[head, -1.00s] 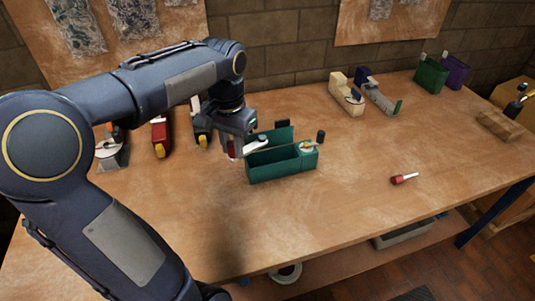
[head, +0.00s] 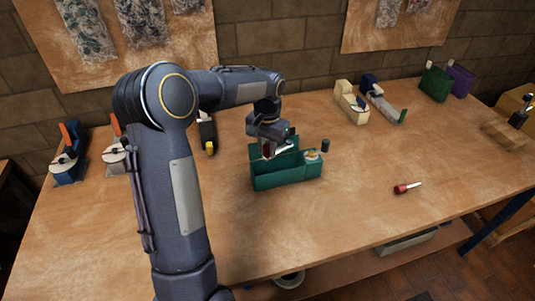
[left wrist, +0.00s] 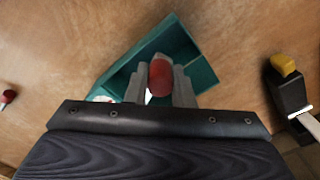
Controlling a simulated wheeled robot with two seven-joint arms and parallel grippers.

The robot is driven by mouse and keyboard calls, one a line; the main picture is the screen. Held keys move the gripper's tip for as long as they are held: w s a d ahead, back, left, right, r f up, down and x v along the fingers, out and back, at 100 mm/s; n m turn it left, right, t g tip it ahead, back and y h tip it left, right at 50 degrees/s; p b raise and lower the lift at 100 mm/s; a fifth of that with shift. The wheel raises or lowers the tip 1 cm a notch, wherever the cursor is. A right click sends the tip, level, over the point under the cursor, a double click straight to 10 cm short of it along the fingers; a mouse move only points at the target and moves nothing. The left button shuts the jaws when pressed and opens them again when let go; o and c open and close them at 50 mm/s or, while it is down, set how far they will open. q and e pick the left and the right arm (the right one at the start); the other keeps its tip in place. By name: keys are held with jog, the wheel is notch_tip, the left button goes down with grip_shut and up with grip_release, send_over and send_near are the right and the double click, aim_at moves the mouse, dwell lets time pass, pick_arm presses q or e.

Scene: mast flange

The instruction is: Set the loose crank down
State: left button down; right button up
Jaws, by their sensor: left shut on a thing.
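My left gripper (head: 268,146) is shut on a crank with a red grip; its pale arm (head: 284,148) sticks out to the right. In the left wrist view the red grip (left wrist: 160,79) sits between the two grey fingers. The gripper holds the crank over the open teal box (head: 285,180), which stands on the workbench. The box also shows below the fingers in the left wrist view (left wrist: 195,65). Whether the crank touches the box is hard to tell. A pale round piece (head: 312,155) sits on the box's right end. My right gripper is out of view.
A red-handled tool (head: 403,188) lies on the workbench (head: 350,215) at right. A small dark cylinder (head: 325,145) stands beside the box. A cream device (head: 351,103) and a green box (head: 434,83) stand further back. The bench front is clear.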

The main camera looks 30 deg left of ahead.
aim_at(268, 158)
pick_arm(q)
notch_tip(268, 158, down, 3)
jog(key=shift+w+f, duration=0.1)
jog(key=shift+f, duration=0.05)
jog(key=shift+f+b, duration=0.4)
jog(key=shift+f, duration=0.2)
jog(key=c, duration=1.3)
grip_release()
jog(key=shift+o, duration=0.2)
